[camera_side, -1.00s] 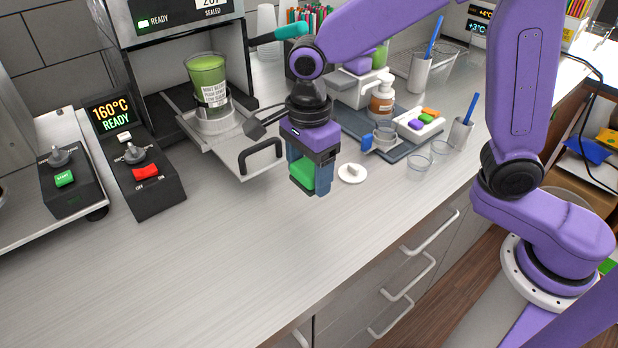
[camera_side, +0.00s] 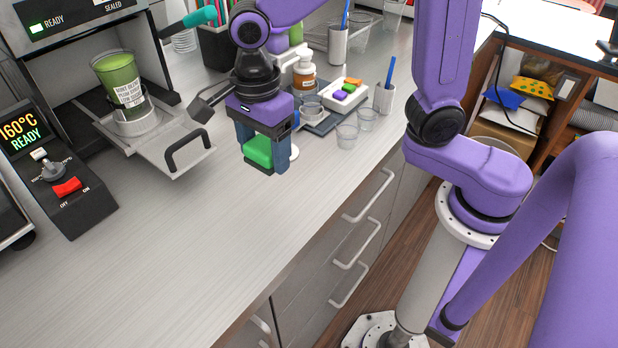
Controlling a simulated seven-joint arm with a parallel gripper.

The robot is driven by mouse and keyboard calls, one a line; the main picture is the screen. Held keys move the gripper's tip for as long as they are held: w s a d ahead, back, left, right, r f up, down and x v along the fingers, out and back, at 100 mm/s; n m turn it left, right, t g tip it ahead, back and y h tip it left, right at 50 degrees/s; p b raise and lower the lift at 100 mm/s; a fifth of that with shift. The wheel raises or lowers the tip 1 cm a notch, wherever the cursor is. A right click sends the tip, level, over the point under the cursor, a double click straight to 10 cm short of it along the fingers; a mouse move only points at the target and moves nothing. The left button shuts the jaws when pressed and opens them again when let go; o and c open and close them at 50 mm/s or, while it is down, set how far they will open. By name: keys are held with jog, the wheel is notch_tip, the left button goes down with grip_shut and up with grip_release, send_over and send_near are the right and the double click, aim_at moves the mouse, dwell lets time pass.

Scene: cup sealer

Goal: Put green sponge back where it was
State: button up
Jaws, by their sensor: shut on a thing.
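The green sponge (camera_side: 258,151) is between the two fingers of my gripper (camera_side: 264,160), which is shut on it. The gripper points down over the counter, right of the sealer's tray handle. Whether the sponge touches the counter is hard to tell. A white tray (camera_side: 347,83) on the dark mat (camera_side: 322,127) holds small orange, green and purple blocks.
The cup sealer's sliding tray (camera_side: 165,158) with its black handle (camera_side: 188,150) juts out on the left, holding a green cup (camera_side: 121,82). Clear cups (camera_side: 347,134) and a holder with a blue stick (camera_side: 384,98) stand to the right. The front counter is clear.

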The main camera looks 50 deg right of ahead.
jog(key=s+d+r, duration=0.3)
jog(key=s+d, duration=1.2)
jog(key=s, duration=0.2)
send_over(318, 178)
jog(key=f, duration=0.9)
jog(key=shift+s+d+f, duration=0.15)
jog(key=shift+s, duration=0.1)
jog(key=shift+w+f, duration=0.3)
jog(key=shift+f, duration=1.55)
jog(key=shift+f, duration=0.15)
jog(key=o, duration=1)
